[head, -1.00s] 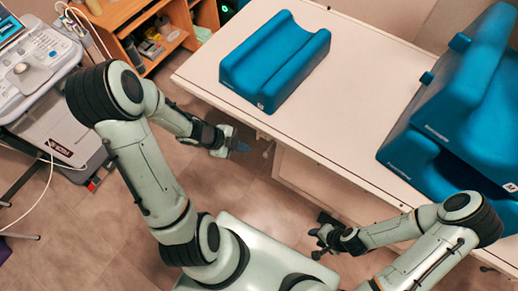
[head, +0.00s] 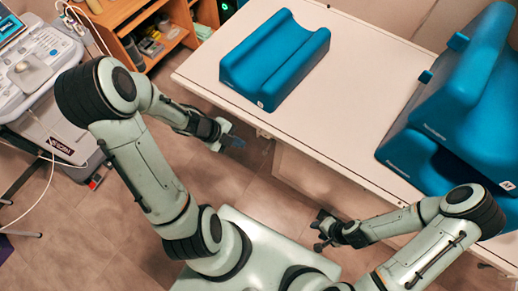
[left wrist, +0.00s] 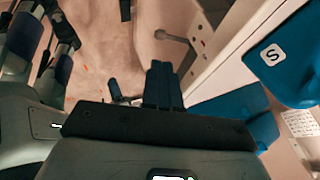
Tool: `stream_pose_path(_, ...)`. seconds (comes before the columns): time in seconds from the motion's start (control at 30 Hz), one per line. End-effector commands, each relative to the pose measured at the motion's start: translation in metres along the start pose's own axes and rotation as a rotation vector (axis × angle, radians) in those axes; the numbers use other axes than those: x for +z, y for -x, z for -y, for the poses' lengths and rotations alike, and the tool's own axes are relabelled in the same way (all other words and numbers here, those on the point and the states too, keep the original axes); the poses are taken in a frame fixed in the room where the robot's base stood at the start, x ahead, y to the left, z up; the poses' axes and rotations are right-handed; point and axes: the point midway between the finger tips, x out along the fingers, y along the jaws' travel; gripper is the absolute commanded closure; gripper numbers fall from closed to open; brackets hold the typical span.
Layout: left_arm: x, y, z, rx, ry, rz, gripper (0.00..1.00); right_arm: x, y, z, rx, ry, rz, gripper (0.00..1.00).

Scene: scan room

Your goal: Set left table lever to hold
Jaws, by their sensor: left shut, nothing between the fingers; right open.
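A small grey lever (left wrist: 172,38) with a rounded end sticks out beside the table's side in the left wrist view. In the head view a small grey part (head: 267,148) shows under the table's near edge, probably the same lever; its setting and any labels are unreadable. My left gripper (head: 234,142) is shut and empty, just left of that part and apart from it. Its dark blue fingers (left wrist: 163,80) point toward the lever in the left wrist view. My right gripper (head: 319,232) is open and empty beside the table's near side.
A blue grooved cushion (head: 275,60) lies on the table, and large blue cushions (head: 450,110) are stacked at the right. An ultrasound console (head: 40,75) stands at the left. A wooden shelf (head: 165,40) is behind my left arm. Floor is clear before the table.

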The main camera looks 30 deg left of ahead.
Motion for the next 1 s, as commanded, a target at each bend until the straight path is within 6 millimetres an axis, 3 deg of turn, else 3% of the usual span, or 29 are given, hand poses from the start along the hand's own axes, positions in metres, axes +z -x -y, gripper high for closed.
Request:
stream_pose_path(0.13, -0.001, -0.031, -0.003, 0.006, 0.004, -0.005, 1.00, 0.004, -0.003, -0.003, 0.002, -0.002, 0.005, 0.57)
stream_pose_path(0.3, 0.001, -0.071, -0.008, 0.008, 0.002, -0.003, 1.00, 0.031, -0.032, -0.022, 0.013, -0.013, 0.038, 0.57)
stream_pose_path(0.5, 0.001, -0.103, -0.005, 0.004, 0.002, -0.003, 1.00, 0.043, -0.049, -0.033, 0.019, -0.019, 0.054, 0.57)
stream_pose_path(0.7, 0.000, -0.115, -0.001, 0.001, 0.000, 0.000, 1.00, 0.046, -0.055, -0.036, 0.020, -0.020, 0.057, 0.57)
stream_pose_path(1.0, 0.000, -0.115, 0.000, 0.000, 0.000, 0.000, 1.00, 0.046, -0.054, -0.035, 0.020, -0.020, 0.056, 0.57)
